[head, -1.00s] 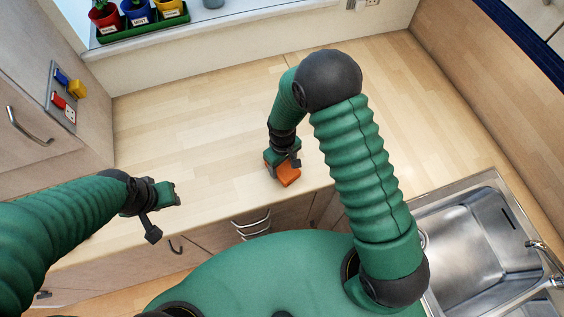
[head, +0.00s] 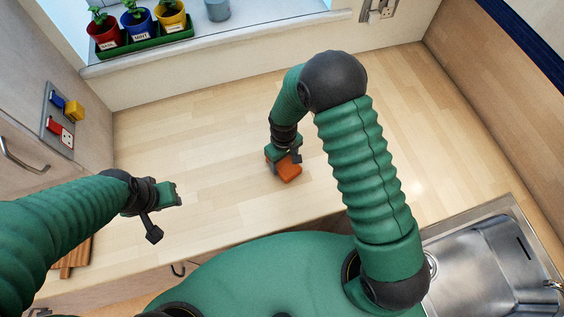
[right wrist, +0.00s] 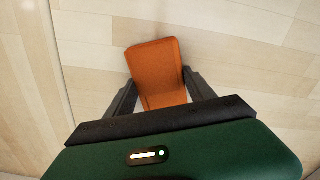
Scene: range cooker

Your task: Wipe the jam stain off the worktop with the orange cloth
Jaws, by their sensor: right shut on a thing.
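The orange cloth (head: 289,172) is a folded, thick pad on the pale wooden worktop (head: 222,190). My right gripper (head: 286,160) is shut on it from above, and the cloth is at or just over the surface. In the right wrist view the cloth (right wrist: 156,65) sits between the two dark fingers and sticks out beyond them. My left gripper (head: 168,195) hangs empty over the left part of the worktop; whether its jaws are open I cannot tell. I see no jam stain in either view; my right arm hides part of the worktop.
A green tray of potted herbs (head: 140,45) and a grey cup (head: 217,10) stand on the windowsill. A metal sink (head: 480,265) lies at the right. A wooden board (head: 76,258) shows at lower left. The worktop's middle and back are clear.

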